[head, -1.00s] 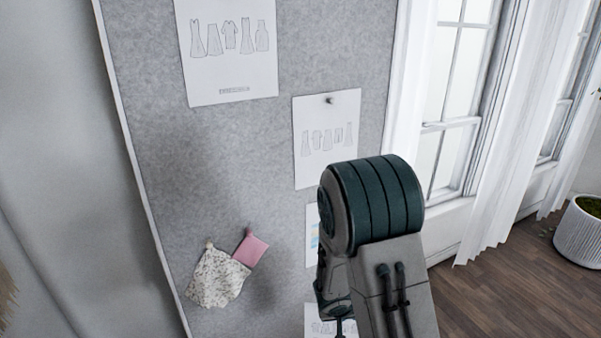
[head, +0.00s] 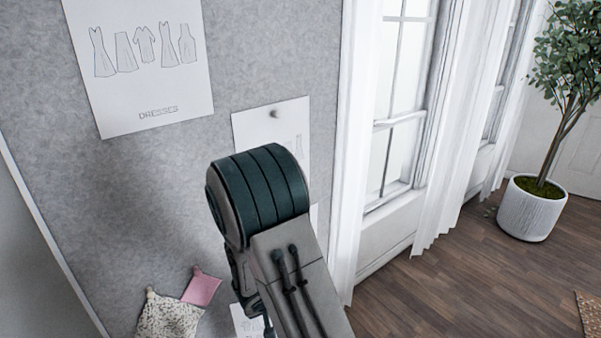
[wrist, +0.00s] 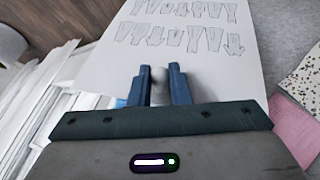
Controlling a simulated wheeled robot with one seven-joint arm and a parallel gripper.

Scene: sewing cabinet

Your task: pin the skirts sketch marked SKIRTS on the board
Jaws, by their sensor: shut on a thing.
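In the wrist view my gripper (wrist: 161,88) is shut on a small round grey pin (wrist: 160,73) at the edge of a white sketch sheet (wrist: 200,68). The sheet bears two rows of line-drawn garments; no title on it is readable, so I cannot tell its marking. Whether it touches the board is unclear. The grey felt board (head: 120,190) fills the left of the head view, where my arm hides my gripper. A sheet marked DRESSES (head: 150,85) is on the board at upper left. Another pinned sheet (head: 255,130) is partly behind my arm.
A speckled fabric swatch (head: 168,318) and a pink one (head: 201,288) hang low on the board. A sheet corner (head: 243,320) shows beside my arm. A window (head: 400,110), a white curtain (head: 455,150) and a potted plant (head: 532,212) stand right, with open wood floor.

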